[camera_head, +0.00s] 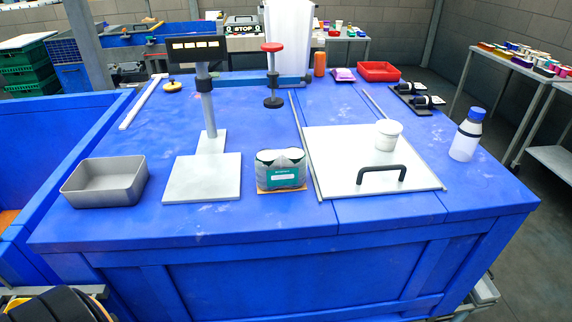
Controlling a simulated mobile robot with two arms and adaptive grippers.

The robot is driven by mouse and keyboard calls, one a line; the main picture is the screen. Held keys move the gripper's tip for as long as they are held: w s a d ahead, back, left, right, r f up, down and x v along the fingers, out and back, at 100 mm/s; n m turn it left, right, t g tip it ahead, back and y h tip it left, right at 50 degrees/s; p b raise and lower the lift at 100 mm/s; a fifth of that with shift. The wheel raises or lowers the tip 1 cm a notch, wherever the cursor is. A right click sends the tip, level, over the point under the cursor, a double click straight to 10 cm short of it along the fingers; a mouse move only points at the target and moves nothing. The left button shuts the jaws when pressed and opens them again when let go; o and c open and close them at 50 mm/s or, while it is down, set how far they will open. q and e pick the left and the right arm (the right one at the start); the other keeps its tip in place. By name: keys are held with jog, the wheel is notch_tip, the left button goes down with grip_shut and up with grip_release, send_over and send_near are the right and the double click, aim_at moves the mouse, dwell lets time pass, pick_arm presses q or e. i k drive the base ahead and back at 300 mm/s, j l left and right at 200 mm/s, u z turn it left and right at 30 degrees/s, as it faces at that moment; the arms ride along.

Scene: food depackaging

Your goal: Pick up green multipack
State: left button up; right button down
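The green multipack (281,171) stands upright on the blue table, near the front edge and about mid-table. It is a dark grey-green wrapped pack with a teal label on its front, two pale round tops and a tan base. Nothing touches it from above. Neither of my grippers can be made out in the head view. A dark rounded shape with orange edges shows at the bottom left corner, and I cannot tell what part it is.
Left of the pack are a scale's pale plate (202,187) and a grey metal tray (75,199). Close on its right lies a white board (330,150) with a black handle (381,169) and a white tub (388,135). A blue-capped bottle (467,136) stands far right.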

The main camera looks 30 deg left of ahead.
aim_at(277, 170)
jog(key=i+l+u, duration=0.15)
jog(key=u, duration=0.2)
jog(key=l+u, duration=0.35)
jog(key=i+l+u, duration=0.15)
jog(key=u, duration=0.2)
